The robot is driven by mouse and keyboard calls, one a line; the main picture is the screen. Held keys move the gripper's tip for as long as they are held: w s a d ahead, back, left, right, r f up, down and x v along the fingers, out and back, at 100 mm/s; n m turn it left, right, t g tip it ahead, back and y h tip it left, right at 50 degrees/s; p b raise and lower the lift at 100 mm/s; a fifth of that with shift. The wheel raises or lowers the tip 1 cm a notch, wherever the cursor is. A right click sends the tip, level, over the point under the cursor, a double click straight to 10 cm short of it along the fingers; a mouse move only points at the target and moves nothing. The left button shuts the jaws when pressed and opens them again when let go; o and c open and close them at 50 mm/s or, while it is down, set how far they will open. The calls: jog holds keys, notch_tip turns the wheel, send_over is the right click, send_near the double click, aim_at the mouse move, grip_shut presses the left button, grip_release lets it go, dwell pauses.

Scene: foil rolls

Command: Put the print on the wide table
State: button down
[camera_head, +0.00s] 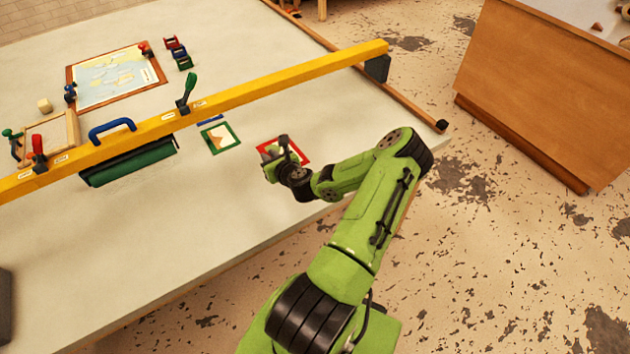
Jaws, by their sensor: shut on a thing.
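A red-bordered print (299,151) is at my gripper (280,158), by the near right part of the pale wide table (250,195). My gripper is shut on the print and covers part of it. The fingertips are small and partly hidden, and I cannot tell whether the print touches the tabletop. A green-bordered print (220,137) lies flat on the table to the left of my gripper.
A yellow beam (250,92) spans the table above its surface, with a dark green roller (130,163) and blue handle (112,129). Behind it lie a framed map (117,76) and small stamps. A wooden cabinet (545,90) stands right, across open floor.

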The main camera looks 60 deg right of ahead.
notch_tip(320, 180, down, 10)
jog(key=b, duration=0.3)
jog(key=shift+s+d+f+b, duration=0.15)
jog(key=shift+f+b, duration=0.05)
jog(key=shift+b, duration=0.1)
jog(key=shift+r, duration=0.1)
jog(key=c, duration=1)
grip_release()
jog(key=shift+c, duration=0.2)
